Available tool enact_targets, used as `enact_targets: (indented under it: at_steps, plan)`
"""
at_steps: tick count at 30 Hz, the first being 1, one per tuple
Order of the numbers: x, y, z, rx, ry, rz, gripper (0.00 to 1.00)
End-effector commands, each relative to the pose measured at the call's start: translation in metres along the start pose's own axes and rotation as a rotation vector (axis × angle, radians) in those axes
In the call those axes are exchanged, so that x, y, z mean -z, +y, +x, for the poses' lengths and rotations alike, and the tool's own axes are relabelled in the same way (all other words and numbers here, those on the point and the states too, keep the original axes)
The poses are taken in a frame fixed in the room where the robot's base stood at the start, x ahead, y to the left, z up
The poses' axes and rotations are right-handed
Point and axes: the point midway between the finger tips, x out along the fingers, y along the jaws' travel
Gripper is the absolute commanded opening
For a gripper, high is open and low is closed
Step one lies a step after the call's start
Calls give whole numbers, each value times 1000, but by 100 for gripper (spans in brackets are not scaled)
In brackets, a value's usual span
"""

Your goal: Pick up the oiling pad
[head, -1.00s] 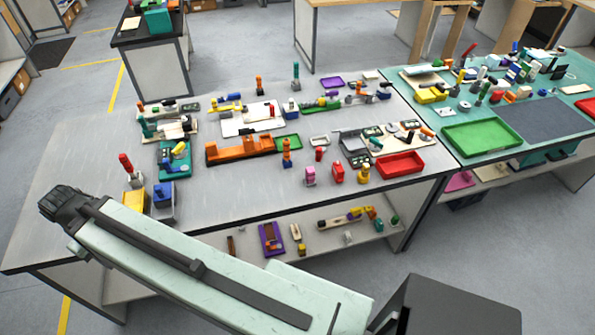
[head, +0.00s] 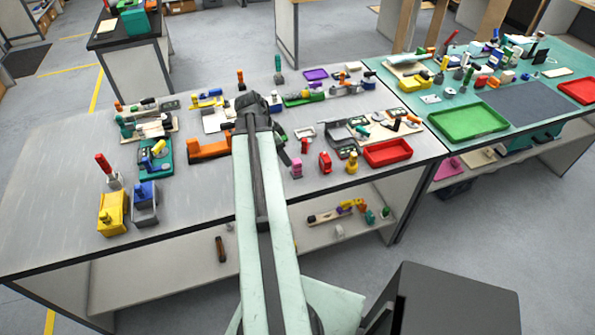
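I cannot tell which of the many small things on the grey table (head: 60,190) is the oiling pad. My gripper (head: 252,106) is the dark end of my arm, over the middle of this table, between the orange fixture (head: 208,149) and the row of parts behind it. Its fingers are hidden or too small to make out, so I cannot see whether it is open or whether it holds anything. My arm hides the right part of the orange fixture and some of the table behind it.
A yellow block (head: 112,214) and a blue-and-grey block (head: 144,205) stand at the table's front left. A red tray (head: 388,153) lies at the right. A green tray (head: 467,121) sits on the green table beyond. The grey table's far left is bare.

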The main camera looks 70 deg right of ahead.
Motion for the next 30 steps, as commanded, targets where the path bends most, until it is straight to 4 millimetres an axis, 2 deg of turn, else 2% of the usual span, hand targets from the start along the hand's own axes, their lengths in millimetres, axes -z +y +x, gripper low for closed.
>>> enact_targets:
  at_steps: [1,2,5,8,14,20,27,30]
  plan:
    - [16,6,8,-11,8,55,53]
    - [22,9,10,-15,13,81,53]
    - [32,13,13,-21,19,120,53]
    - [31,13,17,-21,19,122,53]
    - [29,13,42,-21,19,120,53]
    - [30,13,46,-21,18,118,53]
    - [26,13,88,-20,19,120,53]
    - [28,14,94,-20,19,119,53]
